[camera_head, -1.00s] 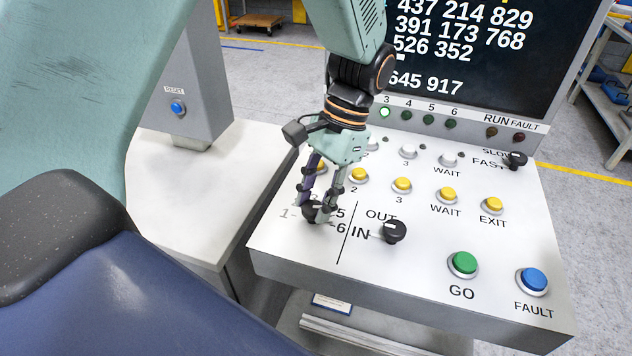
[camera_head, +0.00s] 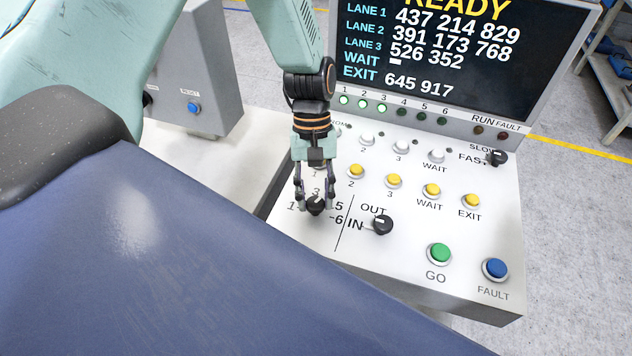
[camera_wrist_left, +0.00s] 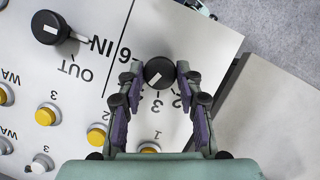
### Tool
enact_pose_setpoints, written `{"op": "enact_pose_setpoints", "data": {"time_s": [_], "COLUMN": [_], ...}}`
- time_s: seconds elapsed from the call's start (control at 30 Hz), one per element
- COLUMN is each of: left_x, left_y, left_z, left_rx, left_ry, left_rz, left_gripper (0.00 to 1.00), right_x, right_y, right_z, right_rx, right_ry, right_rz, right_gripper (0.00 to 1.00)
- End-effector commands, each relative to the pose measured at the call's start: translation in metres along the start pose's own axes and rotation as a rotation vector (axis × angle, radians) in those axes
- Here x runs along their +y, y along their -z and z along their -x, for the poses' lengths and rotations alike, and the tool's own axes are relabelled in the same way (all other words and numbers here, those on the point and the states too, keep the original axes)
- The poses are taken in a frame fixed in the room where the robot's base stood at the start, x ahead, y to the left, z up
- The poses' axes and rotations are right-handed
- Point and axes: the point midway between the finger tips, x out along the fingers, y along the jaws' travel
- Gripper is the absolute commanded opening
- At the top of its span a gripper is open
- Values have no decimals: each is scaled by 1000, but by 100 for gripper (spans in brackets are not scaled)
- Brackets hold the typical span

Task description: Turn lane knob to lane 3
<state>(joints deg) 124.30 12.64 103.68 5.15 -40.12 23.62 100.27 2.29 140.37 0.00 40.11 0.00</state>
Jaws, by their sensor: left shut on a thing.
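The black lane knob (camera_head: 315,207) stands on the sloped panel among printed lane numbers. My left gripper (camera_head: 315,202) points down at it and is shut on it, one finger on each side. In the left wrist view the round knob (camera_wrist_left: 159,72) sits between the fingertips of my left gripper (camera_wrist_left: 160,78). Its short white mark points down and slightly left in that view, toward the side where the printed 3 is. The fingers hide some of the numbers. My right gripper is not in view.
The black OUT/IN knob (camera_head: 382,224) is close to the right of the lane knob. Yellow buttons (camera_head: 356,171), a green GO button (camera_head: 439,253) and a blue FAULT button (camera_head: 495,268) stick up from the panel. The screen (camera_head: 450,50) behind reads READY; lamps 1 to 3 are lit.

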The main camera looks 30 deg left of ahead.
Motion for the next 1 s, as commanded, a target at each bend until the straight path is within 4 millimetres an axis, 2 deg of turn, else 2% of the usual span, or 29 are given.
{"op": "enact_pose_setpoints", "data": {"time_s": [0.03,0.3,0.7,1.0], "left_x": [-2,-3,-5,-5], "left_y": [-2,-2,-1,-1], "left_z": [3,2,0,0], "left_rx": [-3,-1,1,2], "left_ry": [-17,-113,-221,-257], "left_rz": [42,275,532,616], "left_gripper": [4,4,4,4], "right_x": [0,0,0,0], "right_y": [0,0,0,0], "right_z": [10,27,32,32], "right_rx": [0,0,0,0], "right_ry": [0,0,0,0], "right_rz": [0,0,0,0], "right_gripper": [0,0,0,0]}}
